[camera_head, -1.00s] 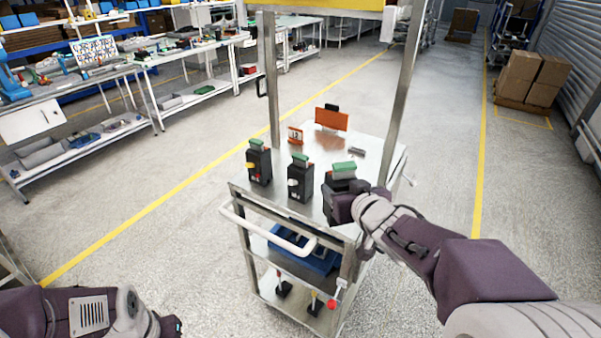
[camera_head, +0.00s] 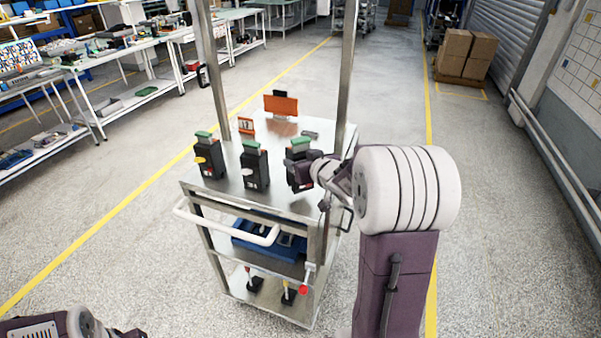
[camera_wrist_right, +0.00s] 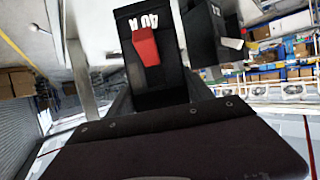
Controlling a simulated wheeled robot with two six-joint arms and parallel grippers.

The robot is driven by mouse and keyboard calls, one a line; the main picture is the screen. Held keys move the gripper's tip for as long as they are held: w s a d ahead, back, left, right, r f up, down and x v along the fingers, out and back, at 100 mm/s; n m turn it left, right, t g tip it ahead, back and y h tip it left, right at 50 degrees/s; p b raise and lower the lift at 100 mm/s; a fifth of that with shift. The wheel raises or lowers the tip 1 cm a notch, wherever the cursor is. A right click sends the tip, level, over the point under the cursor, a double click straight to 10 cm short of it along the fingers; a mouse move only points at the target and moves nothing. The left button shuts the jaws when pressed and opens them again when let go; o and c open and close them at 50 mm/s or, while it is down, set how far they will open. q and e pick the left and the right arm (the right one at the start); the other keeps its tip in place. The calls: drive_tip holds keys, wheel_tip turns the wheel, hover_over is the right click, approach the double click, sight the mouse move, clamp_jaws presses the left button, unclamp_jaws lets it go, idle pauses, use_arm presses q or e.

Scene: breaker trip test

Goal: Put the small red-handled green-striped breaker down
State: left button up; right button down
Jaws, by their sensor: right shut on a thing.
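My right gripper (camera_head: 312,172) is shut on a small black breaker (camera_head: 299,157) with a green piece on top, at the right of a row on the metal cart top (camera_head: 227,192). In the right wrist view this breaker shows its red handle (camera_wrist_right: 146,46) and white lettering. It looks upright, at or just above the cart top; I cannot tell whether its base touches. Its lower part is partly hidden by the gripper. My left gripper (camera_head: 128,333) is only partly in view at the bottom left, and its jaws are unclear.
A white-handled breaker (camera_head: 255,166) stands just left of the held one, with a yellow-handled breaker (camera_head: 209,157) farther left. An orange numbered sign (camera_head: 246,125) and an orange plate (camera_head: 281,105) stand behind. A blue bin (camera_head: 262,247) sits on the shelf below.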

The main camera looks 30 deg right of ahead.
wheel_tip(320, 180, down, 3)
drive_tip(key=shift+f+b, duration=0.2)
drive_tip(key=shift+b, duration=0.35)
drive_tip(key=shift+w+f, duration=0.2)
drive_tip(key=shift+f, duration=0.1)
drive_tip(key=shift+s+r, duration=0.1)
drive_tip(key=shift+c, duration=2)
unclamp_jaws()
drive_tip(key=shift+f, duration=0.25)
